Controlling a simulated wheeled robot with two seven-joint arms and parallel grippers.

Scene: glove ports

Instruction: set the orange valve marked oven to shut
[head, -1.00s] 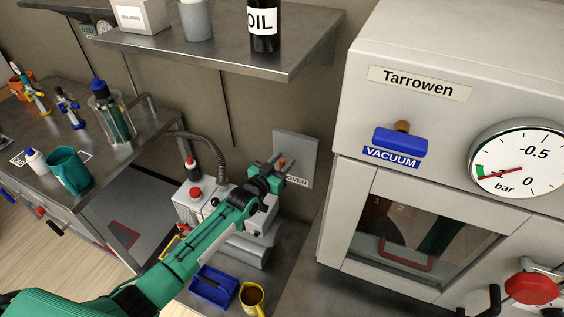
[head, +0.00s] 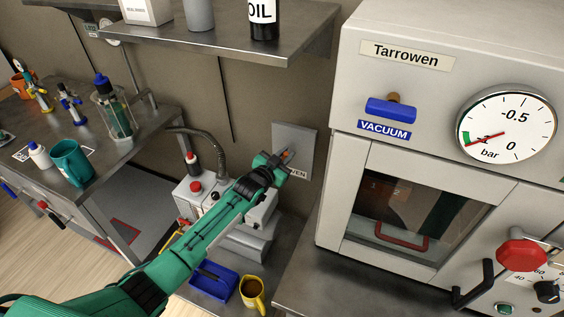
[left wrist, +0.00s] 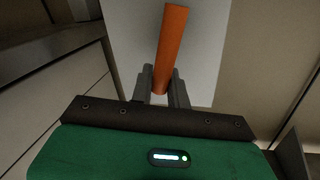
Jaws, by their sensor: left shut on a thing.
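The orange oven valve (head: 286,153) sits on a grey wall plate (head: 305,145) behind the pump, with a partly hidden label ending in "EN" below it. In the left wrist view the valve's orange handle (left wrist: 170,50) stands nearly upright in the picture, leaning slightly right at its top, in front of the pale plate (left wrist: 210,50). My left gripper (head: 278,162) is at the valve. In the left wrist view its two fingers (left wrist: 160,85) are shut on the lower part of the handle. My right gripper is not in view.
The vacuum oven (head: 450,95) with a blue VACUUM valve (head: 391,110) stands at the right. A pump (head: 200,192) stands below my left arm, near a blue tray (head: 212,281) and a yellow mug (head: 252,292). A shelf (head: 290,45) hangs above.

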